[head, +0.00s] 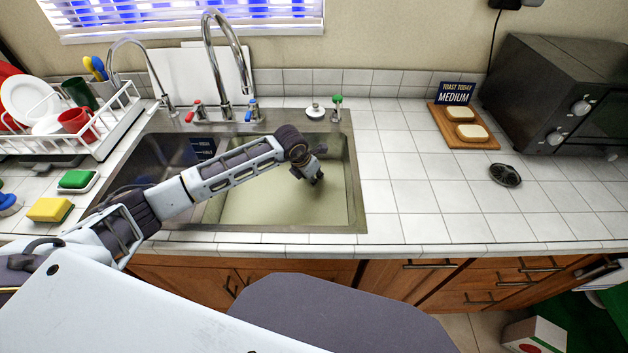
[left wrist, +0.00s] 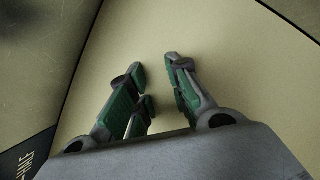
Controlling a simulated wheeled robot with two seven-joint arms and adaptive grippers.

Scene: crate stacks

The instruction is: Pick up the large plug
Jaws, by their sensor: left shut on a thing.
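My left gripper (head: 315,178) reaches down into the right basin of the sink (head: 235,212). In the left wrist view, its green-padded fingers (left wrist: 155,70) point at the pale basin floor. I cannot clearly pick out a large plug in the basin. A round black object (head: 505,175) lies on the tiled counter at the right, and a white round object (head: 315,112) with a knob stands behind the basin. I cannot tell whether either is a plug. My right gripper is not in view.
A tall chrome faucet (head: 212,60) rises behind the sink. A white dish rack (head: 120,118) with dishes and a yellow sponge (head: 49,210) are at the left. Toast lies on a wooden board (head: 470,143) beside a black toaster oven (head: 545,75). The counter (head: 410,195) right of the sink is mostly clear.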

